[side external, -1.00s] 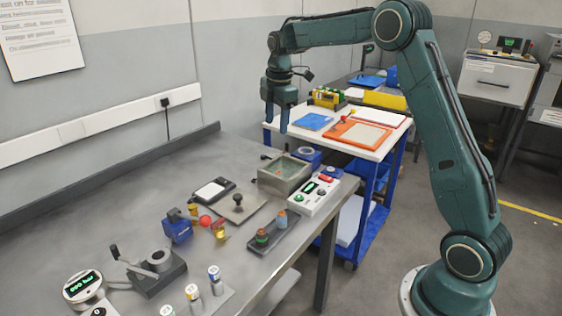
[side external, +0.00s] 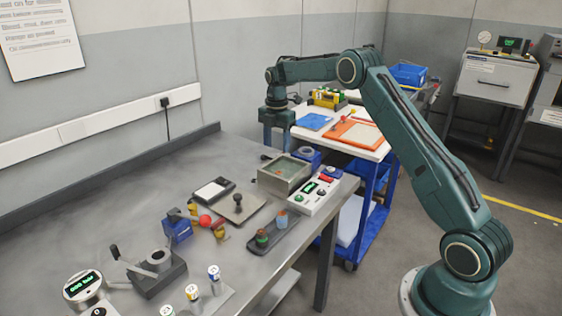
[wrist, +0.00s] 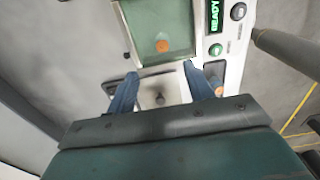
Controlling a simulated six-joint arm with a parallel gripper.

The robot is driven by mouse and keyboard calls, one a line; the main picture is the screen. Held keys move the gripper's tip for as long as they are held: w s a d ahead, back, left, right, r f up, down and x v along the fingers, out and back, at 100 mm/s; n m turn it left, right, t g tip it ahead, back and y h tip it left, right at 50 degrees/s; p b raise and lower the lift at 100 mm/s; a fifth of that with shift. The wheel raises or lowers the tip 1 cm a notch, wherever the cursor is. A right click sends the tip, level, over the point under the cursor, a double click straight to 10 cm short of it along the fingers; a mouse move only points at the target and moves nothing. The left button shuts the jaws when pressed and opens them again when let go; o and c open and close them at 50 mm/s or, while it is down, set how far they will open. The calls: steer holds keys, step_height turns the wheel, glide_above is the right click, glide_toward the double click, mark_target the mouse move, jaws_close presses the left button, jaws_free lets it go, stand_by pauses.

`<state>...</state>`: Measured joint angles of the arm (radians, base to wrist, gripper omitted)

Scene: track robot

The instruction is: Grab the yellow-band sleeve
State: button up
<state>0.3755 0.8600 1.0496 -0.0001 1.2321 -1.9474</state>
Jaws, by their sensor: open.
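The yellow-band sleeve (side external: 194,297) is a small white cylinder with a yellow band near its top. It stands upright at the near edge of the grey bench in the side view, between a blue-band sleeve (side external: 214,276) and a green-marked one (side external: 167,311). My gripper (side external: 278,148) is open, pointing down at the far end of the bench, well away from the sleeves. In the wrist view the two blue fingers of my gripper (wrist: 160,74) are spread with nothing held between them. The yellow-band sleeve does not show in the wrist view.
An open tank (side external: 285,175) and a control box (side external: 314,195) stand near my gripper. A knobbed plate (side external: 238,208), a small tray (side external: 272,234), a blue device (side external: 178,228) and a lever fixture (side external: 157,272) lie towards the sleeves. A white-topped cart (side external: 365,145) stands behind.

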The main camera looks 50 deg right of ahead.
mark_target(278, 172)
step_height(278, 172, down, 8)
steer(key=shift+r, duration=0.2)
steer(key=shift+s+f, duration=0.15)
steer(key=shift+f, duration=1.15)
steer(key=shift+s+f, duration=0.1)
steer(key=shift+f, duration=1.2)
steer(key=c, duration=1.1)
steer(key=shift+r, duration=0.15)
step_height(278, 172, up, 20)
steer(key=shift+f, duration=0.1)
